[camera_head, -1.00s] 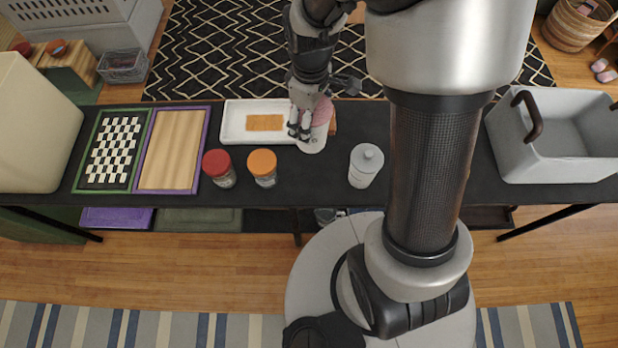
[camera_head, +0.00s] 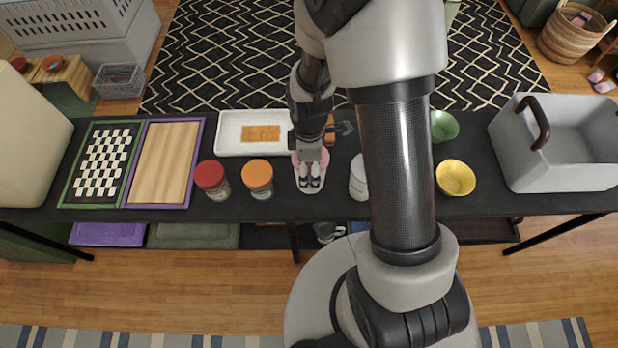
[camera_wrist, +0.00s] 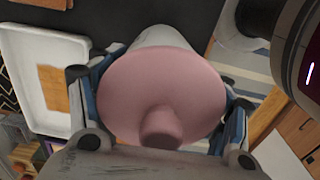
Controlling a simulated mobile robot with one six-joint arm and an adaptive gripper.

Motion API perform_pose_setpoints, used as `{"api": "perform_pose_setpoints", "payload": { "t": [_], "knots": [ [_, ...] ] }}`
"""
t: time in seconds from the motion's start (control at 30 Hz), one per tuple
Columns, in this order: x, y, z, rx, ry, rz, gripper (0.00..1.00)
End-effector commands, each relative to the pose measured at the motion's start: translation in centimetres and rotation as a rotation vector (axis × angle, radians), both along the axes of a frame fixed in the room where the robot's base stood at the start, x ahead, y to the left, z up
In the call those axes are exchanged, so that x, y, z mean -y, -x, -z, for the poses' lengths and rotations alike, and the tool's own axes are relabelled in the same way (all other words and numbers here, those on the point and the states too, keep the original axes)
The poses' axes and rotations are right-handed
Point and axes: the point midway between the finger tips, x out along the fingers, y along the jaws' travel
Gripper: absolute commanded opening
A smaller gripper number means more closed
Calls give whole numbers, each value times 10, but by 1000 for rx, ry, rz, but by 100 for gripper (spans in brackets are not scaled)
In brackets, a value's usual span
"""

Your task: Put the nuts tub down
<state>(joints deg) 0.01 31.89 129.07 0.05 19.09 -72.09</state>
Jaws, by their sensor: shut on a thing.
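The nuts tub, a pale tub with a pink lid (camera_wrist: 160,80), is between the fingers of my gripper (camera_head: 309,178). In the wrist view my gripper's fingers close on it from both sides, and the lid hides most of its pale body (camera_wrist: 165,36). In the head view the tub (camera_head: 302,187) is over the black table (camera_head: 280,208), right of the orange-lidded jar (camera_head: 258,178). I cannot tell whether its base touches the tabletop.
A red-lidded jar (camera_head: 211,180) stands further left. A grey canister (camera_head: 358,180) is close on the right, partly behind my arm. A white tray (camera_head: 230,133) lies behind. Yellow (camera_head: 455,178) and green (camera_head: 444,126) bowls and a grey bin (camera_head: 570,175) are at right.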

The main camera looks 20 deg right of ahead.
Motion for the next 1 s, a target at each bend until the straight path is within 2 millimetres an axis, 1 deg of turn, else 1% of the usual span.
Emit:
{"api": "perform_pose_setpoints", "payload": {
  "t": [0.03,0.17,0.23,0.4,0.47,0.73,0.87,0.9,1.0],
  "knots": [
    [0,0,7,-1,0,0,36],
    [0,-1,13,2,0,0,36],
    [0,-1,19,1,0,1,36],
    [0,0,46,-2,0,1,36],
    [0,0,52,0,0,1,36],
    [0,-1,53,2,0,1,36],
    [0,-1,57,2,0,1,36],
    [0,-1,56,1,0,1,73],
    [0,-1,56,1,0,1,80]
  ]
}}
